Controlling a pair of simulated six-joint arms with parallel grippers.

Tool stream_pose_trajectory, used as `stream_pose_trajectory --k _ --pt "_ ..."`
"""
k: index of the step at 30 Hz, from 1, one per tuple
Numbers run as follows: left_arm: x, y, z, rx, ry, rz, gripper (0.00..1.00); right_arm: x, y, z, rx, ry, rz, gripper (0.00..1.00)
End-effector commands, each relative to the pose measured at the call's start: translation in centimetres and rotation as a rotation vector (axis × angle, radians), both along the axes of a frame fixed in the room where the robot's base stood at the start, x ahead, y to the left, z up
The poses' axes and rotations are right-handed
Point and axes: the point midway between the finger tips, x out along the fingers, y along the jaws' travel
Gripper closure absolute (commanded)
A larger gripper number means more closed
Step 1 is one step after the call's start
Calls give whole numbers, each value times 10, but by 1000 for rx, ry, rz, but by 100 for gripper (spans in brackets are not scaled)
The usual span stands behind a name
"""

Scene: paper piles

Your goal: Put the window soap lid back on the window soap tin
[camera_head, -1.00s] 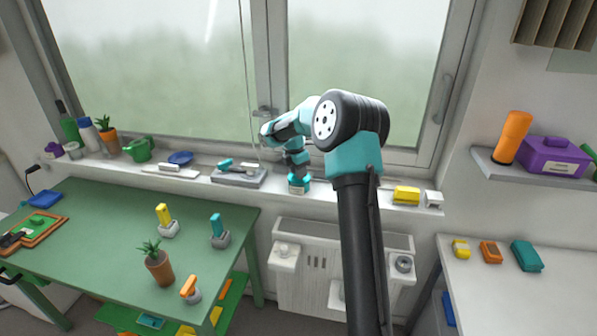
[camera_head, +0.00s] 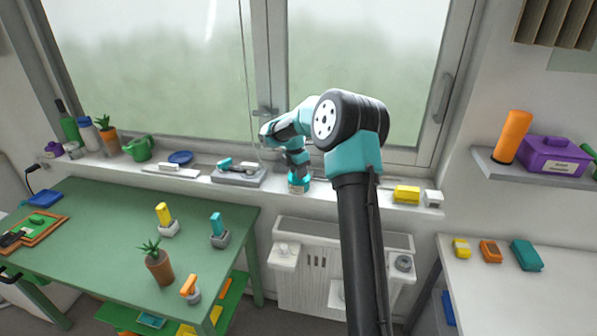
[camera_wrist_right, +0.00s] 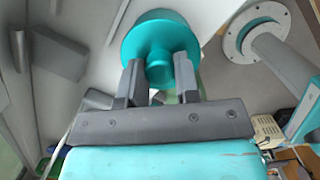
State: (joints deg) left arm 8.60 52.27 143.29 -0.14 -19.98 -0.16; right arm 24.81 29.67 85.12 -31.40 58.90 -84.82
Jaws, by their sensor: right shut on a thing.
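My right gripper (camera_wrist_right: 160,85) is shut on the knob of a round teal lid (camera_wrist_right: 160,32), the window soap lid. In the head view, my right gripper (camera_head: 297,163) points down at the windowsill. The lid (camera_head: 299,178) shows there as a teal band directly over a small pale tin (camera_head: 299,189). They look in line, but I cannot tell whether the lid rests on the rim or is slightly above it. In the wrist view the lid hides the tin. My left gripper is out of view.
The window (camera_head: 370,60) is close behind. A radiator (camera_head: 315,270) is below. A green table (camera_head: 110,240) stands left.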

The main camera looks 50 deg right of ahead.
Motion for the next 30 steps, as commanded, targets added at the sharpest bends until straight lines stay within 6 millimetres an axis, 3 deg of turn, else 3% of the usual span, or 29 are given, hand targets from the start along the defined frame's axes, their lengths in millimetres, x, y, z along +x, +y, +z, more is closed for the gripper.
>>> stream_pose_trajectory --k 9,10,19,24,30 --pt "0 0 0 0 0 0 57 0 0 0 0 0 0 93" --pt "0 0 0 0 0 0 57 0 0 0 0 0 0 69" --pt "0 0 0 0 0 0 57 0 0 0 0 0 0 41" --pt "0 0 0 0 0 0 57 0 0 0 0 0 0 40" --pt "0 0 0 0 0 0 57 0 0 0 0 0 0 20"
